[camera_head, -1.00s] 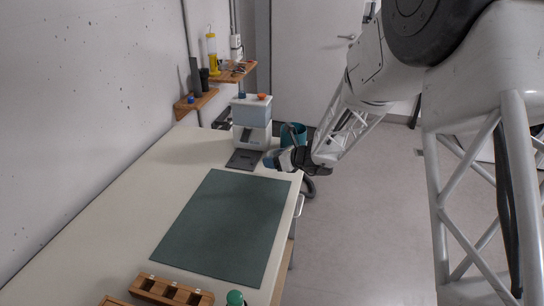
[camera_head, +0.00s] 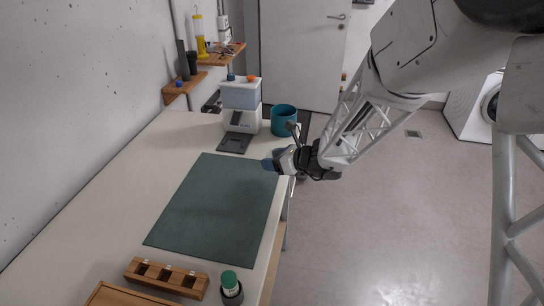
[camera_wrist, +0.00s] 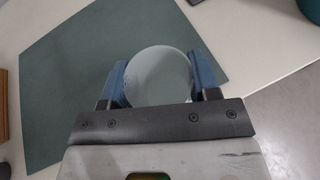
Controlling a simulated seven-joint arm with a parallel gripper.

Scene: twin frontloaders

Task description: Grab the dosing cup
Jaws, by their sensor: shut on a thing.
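The dosing cup (camera_wrist: 158,78) is a round, pale, translucent cup in the wrist view, seen from its round end. My gripper (camera_wrist: 157,62) is shut on it, with one blue finger on its left side and one on its right. In the head view my gripper (camera_head: 273,164) is above the right edge of the green mat (camera_head: 213,212), near its far corner. I cannot make out the cup in the head view, and its far side is hidden in the wrist view.
A wooden block with holes (camera_head: 165,280) and a green-capped bottle (camera_head: 230,283) are at the near end. The mat is bare. A wall bounds the left.

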